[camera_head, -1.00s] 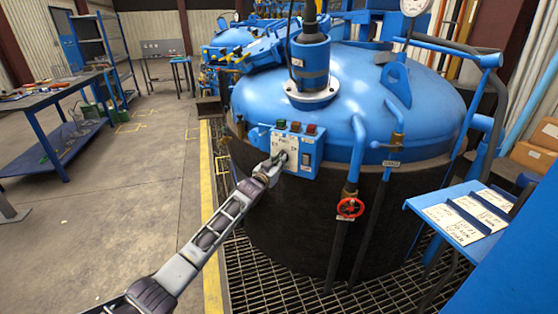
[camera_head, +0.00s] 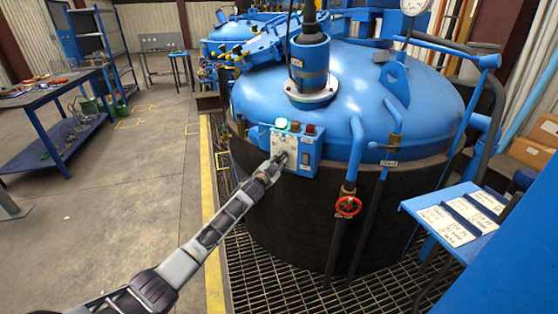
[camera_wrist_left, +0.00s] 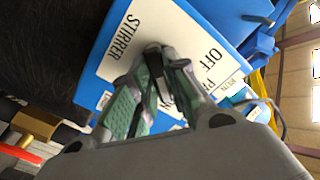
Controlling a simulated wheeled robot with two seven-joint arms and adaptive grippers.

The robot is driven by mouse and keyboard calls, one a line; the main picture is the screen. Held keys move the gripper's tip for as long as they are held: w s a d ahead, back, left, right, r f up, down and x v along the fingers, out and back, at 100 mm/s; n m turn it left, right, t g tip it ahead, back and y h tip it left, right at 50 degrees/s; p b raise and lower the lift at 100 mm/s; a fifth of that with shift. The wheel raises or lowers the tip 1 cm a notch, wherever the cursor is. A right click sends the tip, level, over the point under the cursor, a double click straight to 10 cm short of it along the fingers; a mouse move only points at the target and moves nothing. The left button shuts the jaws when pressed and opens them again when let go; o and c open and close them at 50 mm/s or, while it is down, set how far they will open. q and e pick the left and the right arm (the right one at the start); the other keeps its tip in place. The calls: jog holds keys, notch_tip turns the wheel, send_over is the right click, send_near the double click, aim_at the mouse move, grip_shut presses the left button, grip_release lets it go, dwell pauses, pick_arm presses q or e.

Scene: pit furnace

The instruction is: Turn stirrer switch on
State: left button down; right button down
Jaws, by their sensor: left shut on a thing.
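The blue stirrer switch box (camera_head: 308,160) is fixed to the side of the furnace lid. Its pale front plate also shows in the left wrist view, lettered STIRRER (camera_wrist_left: 124,38) and OFF. A dark switch knob (camera_wrist_left: 154,60) stands on that plate, largely covered by my fingers, so its exact setting is hard to read. My left gripper (camera_head: 279,160) is at the box front; in the left wrist view its green-padded fingers (camera_wrist_left: 160,72) are shut on the knob. My right gripper is out of view.
The blue furnace lid (camera_head: 430,100) rises behind the box. A red valve wheel (camera_head: 348,207) and pipes stand right of it. A blue stand with cards (camera_head: 420,204) is at the right. Open floor (camera_head: 130,200) lies left of the yellow line.

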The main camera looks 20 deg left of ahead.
pick_arm(q)
jog(key=shift+m, duration=0.8)
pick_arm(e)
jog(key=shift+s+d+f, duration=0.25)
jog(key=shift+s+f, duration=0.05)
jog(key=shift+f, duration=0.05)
pick_arm(q)
jog(key=c, duration=1.4)
grip_release()
jog(key=shift+s+a, duration=0.35)
jog(key=shift+s, duration=1.6)
jog(key=shift+s+a, duration=0.35)
jog(key=shift+s, duration=1.65)
jog(key=shift+s+a, duration=0.35)
jog(key=shift+s, duration=1.6)
jog(key=shift+f, duration=0.1)
